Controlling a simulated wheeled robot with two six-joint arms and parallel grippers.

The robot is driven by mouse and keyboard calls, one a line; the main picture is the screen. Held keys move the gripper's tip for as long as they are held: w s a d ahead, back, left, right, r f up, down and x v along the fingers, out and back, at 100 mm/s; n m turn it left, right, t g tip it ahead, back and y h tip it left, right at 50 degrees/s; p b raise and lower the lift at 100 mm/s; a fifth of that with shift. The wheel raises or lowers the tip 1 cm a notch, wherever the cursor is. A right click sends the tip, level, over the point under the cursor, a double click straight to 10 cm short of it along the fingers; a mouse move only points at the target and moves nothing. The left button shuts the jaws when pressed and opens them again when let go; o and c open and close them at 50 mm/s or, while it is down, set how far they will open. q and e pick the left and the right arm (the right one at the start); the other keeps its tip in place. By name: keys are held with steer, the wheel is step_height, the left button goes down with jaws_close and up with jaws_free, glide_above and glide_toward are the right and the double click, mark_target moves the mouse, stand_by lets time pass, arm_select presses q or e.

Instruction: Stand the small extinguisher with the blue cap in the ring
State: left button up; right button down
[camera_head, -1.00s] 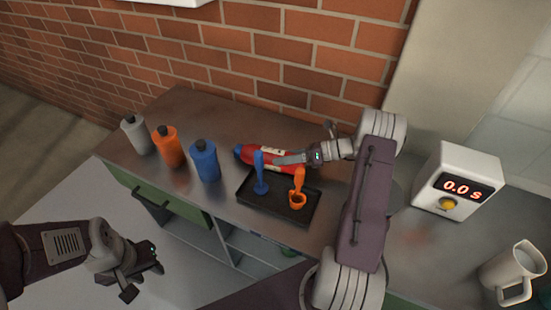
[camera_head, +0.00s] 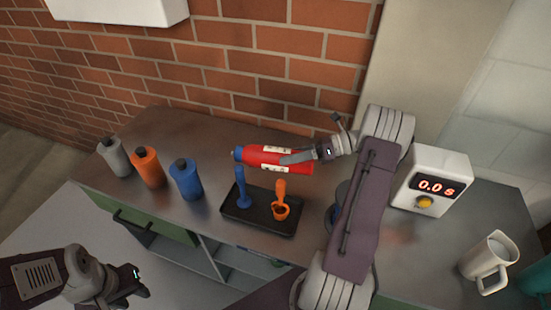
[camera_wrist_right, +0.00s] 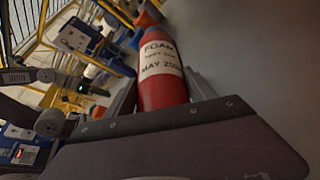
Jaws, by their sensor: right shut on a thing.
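The red extinguisher (camera_head: 262,158) with a blue cap (camera_head: 238,154) and white labels lies sideways in my right gripper (camera_head: 298,157), cap to the left. It appears a little above the counter, behind the black tray. In the right wrist view the red extinguisher (camera_wrist_right: 162,88) lies between the fingers, its label reading FOAM. A dark blue-grey round thing (camera_head: 333,216) shows partly behind my right arm; I cannot tell if it is the ring. My left gripper (camera_head: 138,288) is low at the left, away from the counter, its jaw opening unclear.
A black tray (camera_head: 237,216) holds a blue tool (camera_head: 241,188) and an orange tool (camera_head: 280,200). Grey (camera_head: 115,157), orange (camera_head: 149,168) and blue (camera_head: 186,180) bottles stand left. A timer box (camera_head: 440,170) and white mug (camera_head: 487,262) stand right. The back-left counter is clear.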

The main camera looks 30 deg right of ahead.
arm_select(q)
steer(key=shift+r, duration=0.25)
arm_select(e)
steer(key=shift+s+d+r, duration=1.15)
steer(key=shift+s+d, duration=0.05)
steer(key=shift+s, duration=0.05)
